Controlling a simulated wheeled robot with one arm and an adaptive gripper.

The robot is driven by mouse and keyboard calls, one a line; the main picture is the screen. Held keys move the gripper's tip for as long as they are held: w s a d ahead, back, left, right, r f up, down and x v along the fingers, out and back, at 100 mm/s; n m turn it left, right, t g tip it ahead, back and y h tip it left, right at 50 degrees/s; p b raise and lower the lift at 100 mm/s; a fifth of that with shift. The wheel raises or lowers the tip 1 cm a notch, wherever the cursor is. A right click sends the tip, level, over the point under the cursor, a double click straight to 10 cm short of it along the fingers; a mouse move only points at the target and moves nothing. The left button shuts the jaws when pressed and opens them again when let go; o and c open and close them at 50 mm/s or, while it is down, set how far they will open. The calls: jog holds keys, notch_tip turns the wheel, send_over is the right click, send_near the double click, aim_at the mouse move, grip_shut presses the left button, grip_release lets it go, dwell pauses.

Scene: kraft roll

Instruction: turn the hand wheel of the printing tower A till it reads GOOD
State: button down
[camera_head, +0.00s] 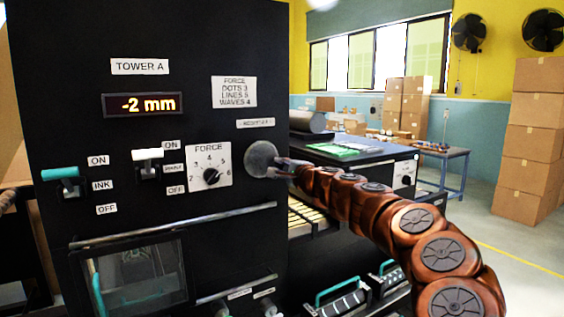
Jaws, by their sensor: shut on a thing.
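The printing tower A (60,130) is a tall black cabinet at the left, with a "TOWER A" label near its top. Its display (140,104) reads "-2 mm" in orange digits. The hand wheel (261,158) is a grey disc at the right of the panel, under a small label too blurred to read surely. My gripper (282,166) reaches in from the right and is shut on the hand wheel. The gripper's fingers are small in view and the wheel's right edge is partly hidden by them.
Left of the wheel are a FORCE dial (211,176), a white-handled switch (147,155) and a teal-handled INK switch (61,174). A metal rail (175,226) crosses the panel below. A black bench (350,150) stands behind my arm. Boxes (535,130) stack at the right; floor there is clear.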

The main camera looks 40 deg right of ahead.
jog(key=shift+f+m, duration=0.15)
jog(key=shift+m, duration=0.35)
jog(key=shift+a, duration=0.1)
jog(key=c, duration=1.1)
grip_release()
jog(key=shift+s+a, duration=0.2)
jog(key=shift+s, duration=1.8)
jog(key=shift+s+a, duration=0.15)
jog(key=shift+s, duration=1.8)
jog(key=shift+s+a, duration=0.2)
jog(key=shift+s, duration=1.8)
